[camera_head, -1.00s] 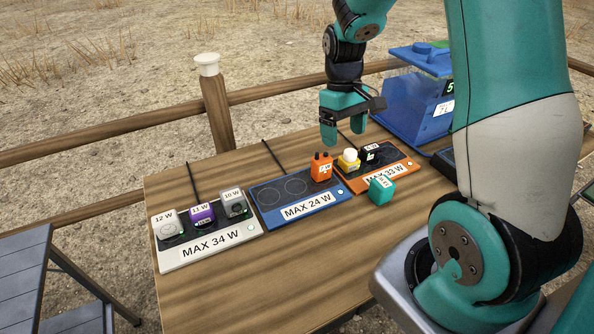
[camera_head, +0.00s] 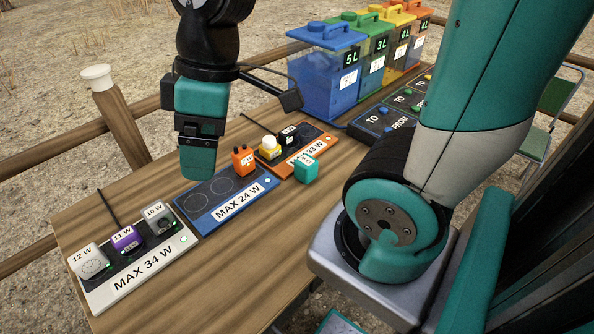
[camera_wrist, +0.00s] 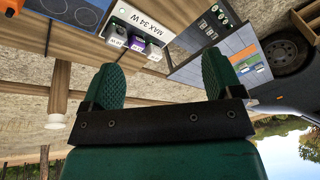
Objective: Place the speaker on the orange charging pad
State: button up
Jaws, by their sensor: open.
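The orange charging pad (camera_head: 285,174), labelled MAX 33 W, lies on the wooden table. I cannot make out for sure which device is the speaker. My gripper (camera_head: 197,165) is above the left end of the blue pad (camera_head: 224,204), left of the orange pad. In the wrist view its fingers (camera_wrist: 162,80) are apart with nothing between them.
An orange device (camera_head: 243,160) stands on the blue pad. The white pad (camera_head: 143,277) bears a white-grey device (camera_head: 91,260), a purple device (camera_head: 127,242) and a grey device (camera_head: 158,216). Coloured lidded bins (camera_head: 326,75) stand behind right. The front tabletop is clear.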

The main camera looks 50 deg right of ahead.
jog(key=w+d+f+n+h+b, duration=0.1)
jog(key=w+d+f+n, duration=0.15)
jog(key=d, duration=0.45)
jog(key=w+d+f+n+h+b, duration=0.1)
jog(key=w+d+f, duration=0.25)
jog(key=d, duration=0.45)
jog(key=n+h+b, duration=0.1)
jog(key=n, duration=0.3)
send_over(306, 160)
jog(key=shift+g, duration=0.4)
notch_tip(306, 160, down, 15)
jog(key=shift+s+a+f, duration=0.1)
jog(key=shift+f, duration=0.1)
jog(key=shift+f+p, duration=0.3)
jog(key=shift+f, duration=2.85)
jog(key=c, duration=1.2)
jog(key=shift+r, duration=0.1)
